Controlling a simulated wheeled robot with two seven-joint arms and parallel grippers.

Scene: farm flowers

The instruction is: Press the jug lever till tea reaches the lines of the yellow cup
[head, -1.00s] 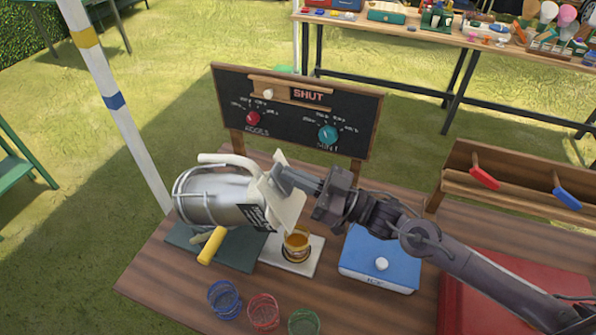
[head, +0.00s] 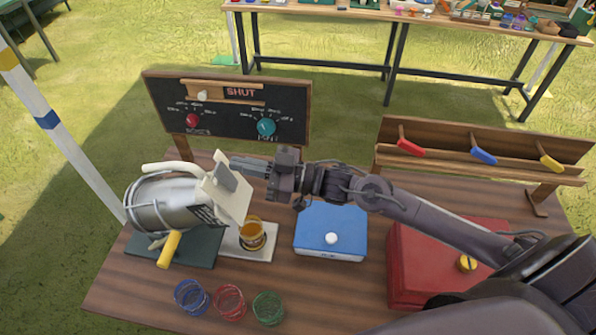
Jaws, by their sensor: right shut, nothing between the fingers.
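The silver jug (head: 160,205) lies tilted over a dark green mat, with a cream lever plate (head: 230,200) on its right side. My right gripper (head: 236,164) is shut and empty, its fingertips beside the top of the lever plate. I cannot tell whether they touch it. The yellow cup (head: 252,236) stands upright on a pale tile (head: 262,254) just right of the jug and holds amber tea. Its lines are too small to read against the tea level. My left gripper is out of view.
A blue box (head: 312,222) with a white knob and a red box (head: 405,260) are to the right. Blue, red and green wire baskets (head: 230,300) line the front edge. A chalkboard with dials (head: 225,125) stands behind, and a peg rack (head: 400,165) at back right.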

